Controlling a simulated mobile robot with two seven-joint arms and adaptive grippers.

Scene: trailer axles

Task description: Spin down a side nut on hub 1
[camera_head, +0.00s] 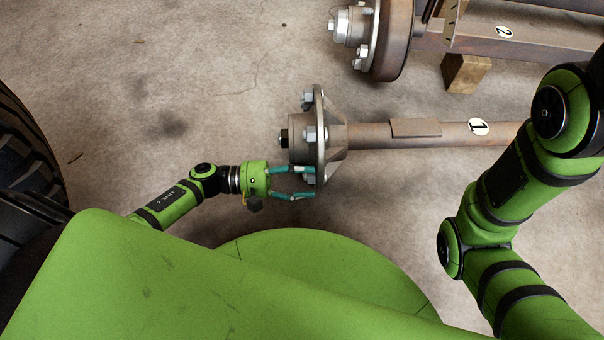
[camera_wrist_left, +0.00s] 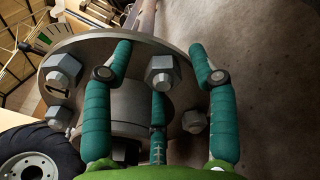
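Hub 1 (camera_head: 330,137) is a grey metal flange with hex nuts around it, on the end of the axle (camera_head: 440,134) labelled 1. My left gripper (camera_head: 311,182) is at the hub's lower side in the head view, its teal fingers spread apart. In the left wrist view a grey side nut (camera_wrist_left: 163,72) on the flange (camera_wrist_left: 105,45) sits between the fingertips, with gaps visible to the fingers on both sides. Another nut (camera_wrist_left: 62,70) is at the left, and one (camera_wrist_left: 195,121) is lower right. My right arm shows at the right of the head view; its gripper is out of frame.
A second axle (camera_head: 530,40) labelled 2, with its own hub (camera_head: 392,40), lies above axle 1. A wooden block (camera_head: 466,73) stands under it. A black tyre (camera_head: 25,150) is at the left edge.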

